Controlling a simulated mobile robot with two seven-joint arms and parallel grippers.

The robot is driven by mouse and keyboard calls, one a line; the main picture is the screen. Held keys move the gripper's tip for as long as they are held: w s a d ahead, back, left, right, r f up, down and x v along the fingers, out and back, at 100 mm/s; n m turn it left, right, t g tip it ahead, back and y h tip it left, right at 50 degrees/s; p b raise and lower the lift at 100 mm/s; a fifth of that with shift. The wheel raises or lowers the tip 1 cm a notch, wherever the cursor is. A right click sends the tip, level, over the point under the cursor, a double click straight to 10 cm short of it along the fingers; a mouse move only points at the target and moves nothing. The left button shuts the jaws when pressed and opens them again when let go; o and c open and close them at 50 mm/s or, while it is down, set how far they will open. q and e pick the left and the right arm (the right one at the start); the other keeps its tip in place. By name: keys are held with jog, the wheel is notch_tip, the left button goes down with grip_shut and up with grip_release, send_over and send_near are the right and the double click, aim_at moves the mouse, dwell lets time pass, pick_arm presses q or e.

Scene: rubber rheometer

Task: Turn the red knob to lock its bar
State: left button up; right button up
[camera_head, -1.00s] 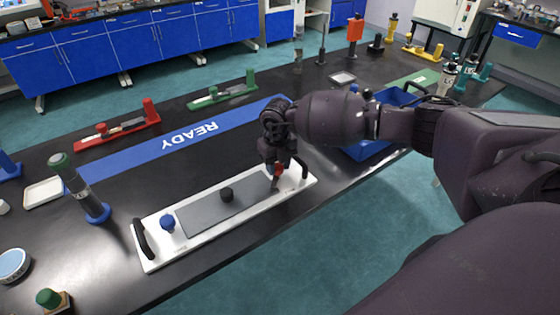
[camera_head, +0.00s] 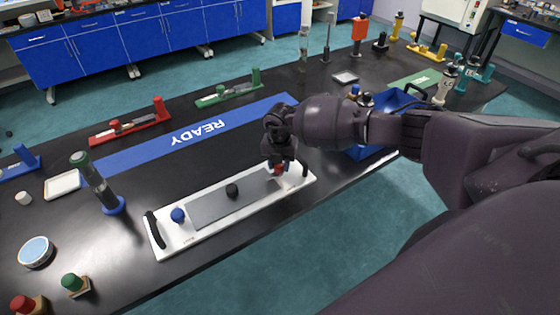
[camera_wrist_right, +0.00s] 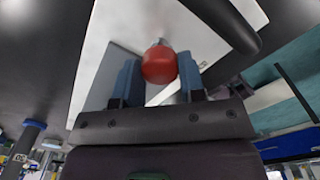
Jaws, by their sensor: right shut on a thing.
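A white plate (camera_head: 168,243) with a black handle at each end lies on the black bench. The red knob (camera_head: 278,171) is at the right end, partly hidden by my right gripper (camera_head: 281,168). In the right wrist view the red knob (camera_wrist_right: 159,67) is between the two blue-grey fingers, and the gripper is shut on it. I cannot make out the red knob's bar. My left gripper is not in view.
A blue crate (camera_head: 362,153) stands behind my right forearm. A dark cylinder on a blue base (camera_head: 114,206) stands left of the plate. Red (camera_head: 131,126) and green (camera_head: 230,92) fixtures stand farther back. The blue READY strip (camera_head: 175,146) is clear.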

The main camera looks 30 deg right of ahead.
dwell(0.5)
jog(key=o, duration=0.9)
jog(key=shift+o, duration=0.2)
jog(key=shift+r, duration=0.1)
notch_tip(320, 180, up, 11)
